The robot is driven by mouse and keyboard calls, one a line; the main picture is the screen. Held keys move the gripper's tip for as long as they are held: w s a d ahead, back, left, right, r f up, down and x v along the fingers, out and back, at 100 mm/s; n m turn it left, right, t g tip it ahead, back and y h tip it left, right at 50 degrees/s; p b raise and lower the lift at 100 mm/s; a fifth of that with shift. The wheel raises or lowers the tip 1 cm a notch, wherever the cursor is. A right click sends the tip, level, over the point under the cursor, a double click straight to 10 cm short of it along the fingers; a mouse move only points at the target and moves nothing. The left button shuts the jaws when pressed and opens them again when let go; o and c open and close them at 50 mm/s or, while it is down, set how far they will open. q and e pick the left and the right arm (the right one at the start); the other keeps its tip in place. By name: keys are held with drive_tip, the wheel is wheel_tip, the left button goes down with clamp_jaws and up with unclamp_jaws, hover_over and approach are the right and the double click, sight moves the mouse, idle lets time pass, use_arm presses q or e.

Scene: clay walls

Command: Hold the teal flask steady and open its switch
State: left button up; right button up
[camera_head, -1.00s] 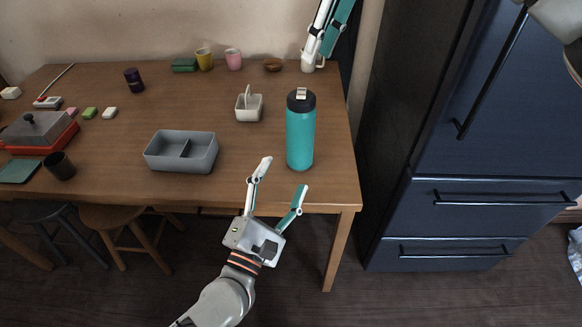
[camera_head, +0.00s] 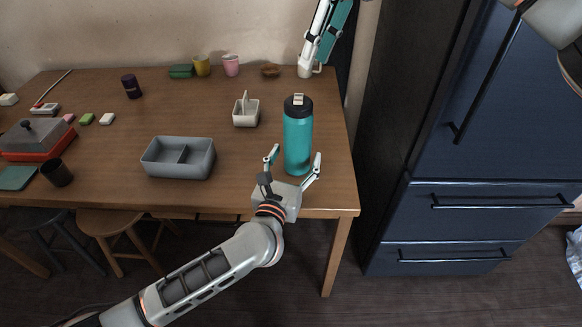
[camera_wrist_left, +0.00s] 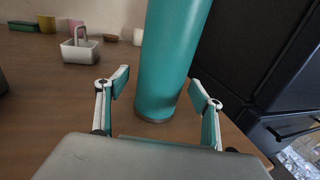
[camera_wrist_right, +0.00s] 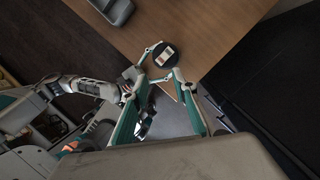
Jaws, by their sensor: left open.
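The teal flask (camera_head: 298,140) with a black lid and pale switch (camera_head: 298,99) stands upright near the table's front right. It also shows in the left wrist view (camera_wrist_left: 170,60). My left gripper (camera_head: 295,160) is open at the flask's lower body, one finger on each side, with gaps visible in the left wrist view (camera_wrist_left: 160,92). My right gripper (camera_head: 312,71) is high in the head view. Its fingers (camera_wrist_right: 162,85) are apart and empty in the right wrist view, with the lid (camera_wrist_right: 165,55) beyond them. The flask's far side is hidden.
A grey divided box (camera_head: 178,174) and a small white basket (camera_head: 246,119) stand left of the flask. Cups and a brown bowl (camera_head: 270,71) are at the back. A dark blue fridge (camera_head: 480,220) stands right of the table (camera_head: 230,190).

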use_arm(q)
drive_tip(key=shift+x, duration=1.1)
drive_tip(key=c, duration=1.6)
use_arm(e)
drive_tip(key=shift+r, duration=0.1)
clamp_jaws()
drive_tip(key=s+a+r+n+t+h, duration=0.1)
drive_tip(key=s+n+t, duration=0.2)
drive_tip(key=n, duration=0.9)
drive_tip(key=s+a+r+n+t+h, duration=0.2)
drive_tip(key=s+n+t, duration=0.1)
drive_tip(key=n, duration=1)
drive_tip(key=shift+a+r+t+h, duration=0.25)
drive_tip(key=shift+a+t+h, duration=0.05)
